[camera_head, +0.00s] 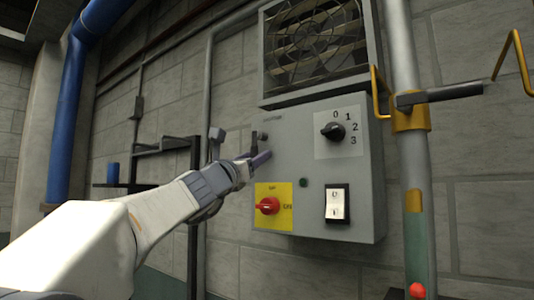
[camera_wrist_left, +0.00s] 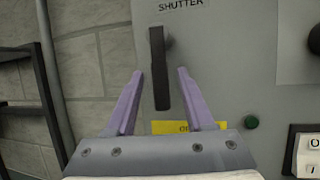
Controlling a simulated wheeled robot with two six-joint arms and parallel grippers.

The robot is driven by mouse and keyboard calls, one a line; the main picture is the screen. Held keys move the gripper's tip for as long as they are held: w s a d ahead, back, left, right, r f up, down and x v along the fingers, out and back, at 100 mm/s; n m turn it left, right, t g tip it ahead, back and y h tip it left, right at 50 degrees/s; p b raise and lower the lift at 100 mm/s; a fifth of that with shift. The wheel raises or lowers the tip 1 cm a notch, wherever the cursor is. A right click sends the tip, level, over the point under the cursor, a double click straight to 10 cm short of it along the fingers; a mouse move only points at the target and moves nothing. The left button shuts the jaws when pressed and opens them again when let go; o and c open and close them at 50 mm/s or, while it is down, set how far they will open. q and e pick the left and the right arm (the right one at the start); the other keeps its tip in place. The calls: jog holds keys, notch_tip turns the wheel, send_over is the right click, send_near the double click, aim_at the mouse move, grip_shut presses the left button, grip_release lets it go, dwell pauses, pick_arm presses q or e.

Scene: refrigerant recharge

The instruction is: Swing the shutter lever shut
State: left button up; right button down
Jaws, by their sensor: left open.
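The shutter lever is a dark, flat bar (camera_wrist_left: 159,65) under the printed word SHUTTER in the left wrist view. It stands nearly vertical, and its lower part shows between my finger pads. In the head view it is a small dark piece (camera_head: 255,137) at the upper left of the grey control box (camera_head: 310,185), partly hard to make out. My left gripper (camera_head: 259,158) is open in front of the box's left side; its two purple fingers (camera_wrist_left: 160,72) are on either side of the lever in the wrist view. Contact cannot be told. My right gripper is out of view.
The box also carries a red knob (camera_head: 268,206) on a yellow plate, a black dial (camera_head: 332,131), a green button (camera_head: 303,182) and a rocker switch (camera_head: 337,204). A fan grille (camera_head: 315,45) is above.

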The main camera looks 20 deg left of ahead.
pick_arm(q)
grip_shut()
dwell(1.4)
